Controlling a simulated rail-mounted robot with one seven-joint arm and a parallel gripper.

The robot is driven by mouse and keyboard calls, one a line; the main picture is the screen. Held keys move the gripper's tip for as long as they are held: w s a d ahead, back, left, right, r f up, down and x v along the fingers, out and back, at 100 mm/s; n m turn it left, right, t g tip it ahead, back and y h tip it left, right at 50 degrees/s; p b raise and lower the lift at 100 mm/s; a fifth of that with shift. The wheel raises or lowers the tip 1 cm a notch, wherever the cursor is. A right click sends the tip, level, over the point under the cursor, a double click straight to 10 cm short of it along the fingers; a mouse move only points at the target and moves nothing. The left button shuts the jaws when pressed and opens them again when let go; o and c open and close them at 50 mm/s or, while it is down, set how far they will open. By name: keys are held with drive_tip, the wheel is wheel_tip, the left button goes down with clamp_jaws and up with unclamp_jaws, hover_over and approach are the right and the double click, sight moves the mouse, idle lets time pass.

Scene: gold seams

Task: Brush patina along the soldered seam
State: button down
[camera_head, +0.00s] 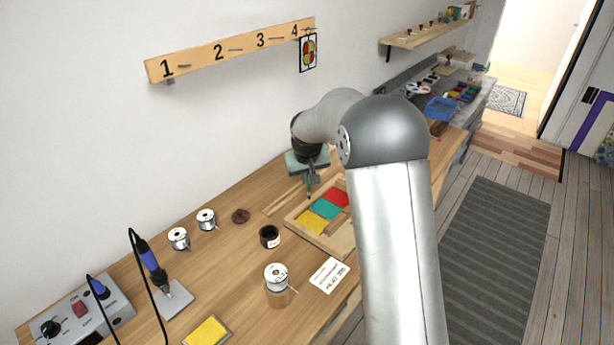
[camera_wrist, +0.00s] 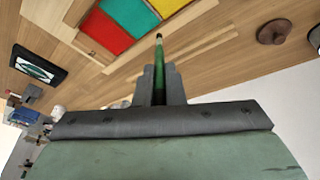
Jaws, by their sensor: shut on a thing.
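My gripper (camera_head: 309,181) is shut on a thin green brush (camera_wrist: 158,50), which points away from the fingers in the wrist view. In the head view the brush hangs downward over the bench, beside the wooden frame (camera_head: 293,216). In the frame lie the glass pieces: red (camera_head: 336,198), teal (camera_head: 325,208) and yellow (camera_head: 311,222). They also show in the wrist view, beyond the brush tip and to its left. I cannot make out the seam lines or whether the tip touches anything.
A brown round lid (camera_head: 240,216) and two spools (camera_head: 206,219) lie toward the wall. My arm hides the frame's right part.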

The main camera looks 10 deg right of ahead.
sight(308, 188)
drive_tip(key=shift+f, duration=0.35)
wheel_tip(308, 188, down, 3)
drive_tip(key=shift+d+f+b, duration=0.1)
drive_tip(key=shift+b, duration=0.95)
drive_tip(key=shift+s+d+f, duration=0.1)
drive_tip(key=shift+d, duration=0.05)
drive_tip(key=shift+s+d+b, duration=0.55)
drive_tip(key=shift+s+d, duration=0.7)
drive_tip(key=shift+s, duration=0.3)
drive_tip(key=shift+s+d+b, duration=0.5)
drive_tip(key=shift+s+d, duration=0.75)
drive_tip(key=shift+s, duration=0.25)
drive_tip(key=shift+f+b, duration=0.3)
drive_tip(key=shift+b, duration=0.3)
drive_tip(key=shift+a, duration=0.1)
drive_tip(key=shift+w+a, duration=0.7)
drive_tip(key=shift+w, duration=0.3)
